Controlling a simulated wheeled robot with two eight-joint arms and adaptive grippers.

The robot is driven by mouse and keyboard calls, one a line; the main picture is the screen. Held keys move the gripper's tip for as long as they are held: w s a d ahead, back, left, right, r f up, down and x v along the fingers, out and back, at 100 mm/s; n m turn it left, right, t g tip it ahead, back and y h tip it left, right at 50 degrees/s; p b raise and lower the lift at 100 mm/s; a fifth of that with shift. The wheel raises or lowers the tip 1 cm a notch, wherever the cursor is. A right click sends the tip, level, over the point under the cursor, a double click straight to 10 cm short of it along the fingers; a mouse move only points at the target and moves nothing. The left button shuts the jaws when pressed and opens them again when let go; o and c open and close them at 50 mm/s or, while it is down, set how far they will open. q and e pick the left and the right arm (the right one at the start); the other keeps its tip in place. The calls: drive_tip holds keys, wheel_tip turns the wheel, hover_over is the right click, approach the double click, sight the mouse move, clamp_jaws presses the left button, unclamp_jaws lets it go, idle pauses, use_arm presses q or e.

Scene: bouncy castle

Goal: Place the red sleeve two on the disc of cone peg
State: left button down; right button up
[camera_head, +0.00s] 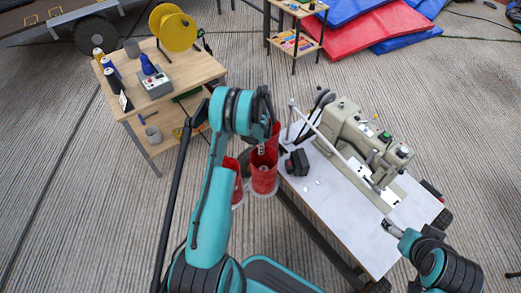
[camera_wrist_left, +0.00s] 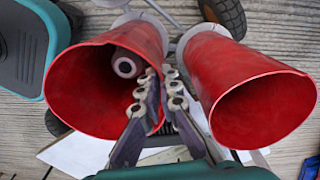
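In the head view, a red sleeve (camera_head: 264,181) stands upright around a cone peg, over a pale disc. A second red sleeve (camera_head: 236,188) stands beside it, partly behind my arm. More red shows behind my left gripper (camera_head: 262,150). In the left wrist view, the left sleeve (camera_wrist_left: 80,90) has a grey peg top (camera_wrist_left: 125,66) inside, and a right sleeve (camera_wrist_left: 250,85) stands apart. My left fingers (camera_wrist_left: 163,90) are close together at the left sleeve's rim, one inside and one outside; contact is unclear. Which sleeve is number two is unclear. My right gripper (camera_head: 390,228) is low at right.
A white table (camera_head: 345,215) with a sewing machine (camera_head: 360,140) and a black block (camera_head: 297,162) stands right of the sleeves. A wooden table (camera_head: 185,75) with a yellow spool (camera_head: 178,32) stands back left. Open floor lies left.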

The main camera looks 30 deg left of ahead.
use_arm(q)
drive_tip(key=c, duration=1.7)
unclamp_jaws()
drive_tip(key=shift+f, duration=0.1)
wheel_tip(320, 180, up, 12)
drive_tip(key=p, duration=0.4)
drive_tip(key=s+d+r+n+t, duration=0.1)
drive_tip(key=s+d+r, duration=0.15)
drive_tip(key=r, duration=0.45)
drive_tip(key=s+d+r+n+t, duration=0.1)
drive_tip(key=s+d+r+n, duration=0.1)
drive_tip(key=d+r, duration=0.35)
drive_tip(key=s+d+r+n+t, duration=0.1)
drive_tip(key=s+d+r, duration=0.1)
drive_tip(key=r, duration=0.6)
drive_tip(key=s+d+r+n+t, duration=0.1)
drive_tip(key=s+d, duration=0.2)
drive_tip(key=s, duration=0.2)
drive_tip(key=s+d+r+n+t, duration=0.1)
drive_tip(key=s+d+r+n, duration=0.1)
drive_tip(key=s, duration=0.4)
drive_tip(key=s+d+r+n+t, duration=0.2)
drive_tip(key=s+d, duration=0.2)
drive_tip(key=s, duration=0.1)
drive_tip(key=shift+s+d+r, duration=0.2)
drive_tip(key=shift+s+d, duration=0.05)
